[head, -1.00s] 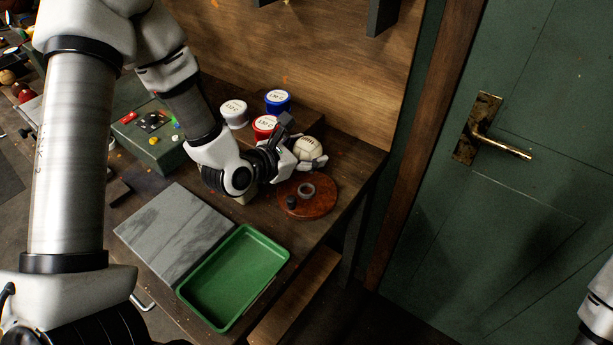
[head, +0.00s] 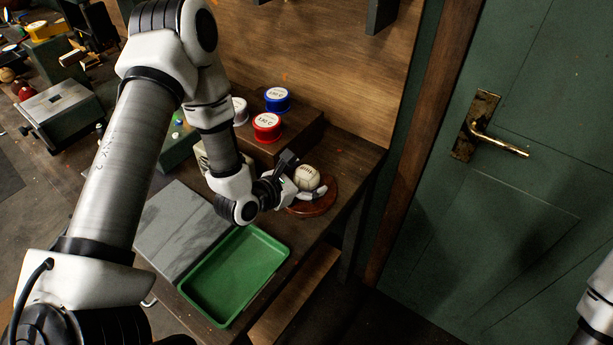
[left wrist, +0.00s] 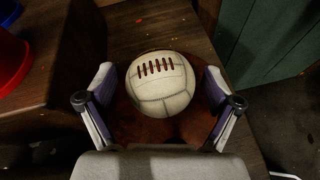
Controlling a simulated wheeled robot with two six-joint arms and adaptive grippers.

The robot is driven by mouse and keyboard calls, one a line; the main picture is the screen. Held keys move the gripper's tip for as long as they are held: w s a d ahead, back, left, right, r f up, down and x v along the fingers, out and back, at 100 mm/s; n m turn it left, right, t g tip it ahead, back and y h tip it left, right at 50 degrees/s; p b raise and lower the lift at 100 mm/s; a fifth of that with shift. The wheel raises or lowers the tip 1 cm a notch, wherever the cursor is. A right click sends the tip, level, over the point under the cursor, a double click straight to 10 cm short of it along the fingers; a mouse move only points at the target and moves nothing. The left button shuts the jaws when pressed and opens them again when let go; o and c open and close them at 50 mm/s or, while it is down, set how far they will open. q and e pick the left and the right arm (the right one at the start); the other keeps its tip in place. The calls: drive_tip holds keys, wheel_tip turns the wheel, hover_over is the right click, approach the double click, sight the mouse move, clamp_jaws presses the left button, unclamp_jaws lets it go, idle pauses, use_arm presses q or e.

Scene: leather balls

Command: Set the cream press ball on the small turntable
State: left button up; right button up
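The cream press ball (head: 307,177), with dark lacing, is over the small reddish-brown turntable (head: 325,203) and appears to rest on it. It also shows in the left wrist view (left wrist: 161,84), lacing up, with the turntable (left wrist: 135,128) below. My left gripper (head: 304,184) is around the ball, one finger on each side. In the left wrist view small gaps show between the fingers and the ball, so the gripper is open. The ball's underside and the turntable's middle are hidden. My right gripper is out of view; only part of that arm shows at the right edge.
A green tray (head: 237,275) and a grey slab (head: 178,228) lie left of the turntable. Red (head: 267,127) and blue (head: 277,100) lidded tubs stand on a wooden block behind. The table's right edge is close to the turntable; a green door (head: 520,210) stands beyond.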

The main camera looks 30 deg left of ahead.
sight(298, 179)
use_arm(q)
drive_tip(key=shift+r, duration=0.2)
drive_tip(key=v, duration=0.6)
drive_tip(key=shift+s+a+r, duration=0.15)
drive_tip(key=shift+s, duration=0.2)
drive_tip(key=p+v, duration=0.4)
drive_tip(key=v, duration=0.1)
drive_tip(key=shift+s+p, duration=0.1)
drive_tip(key=shift+p, duration=0.2)
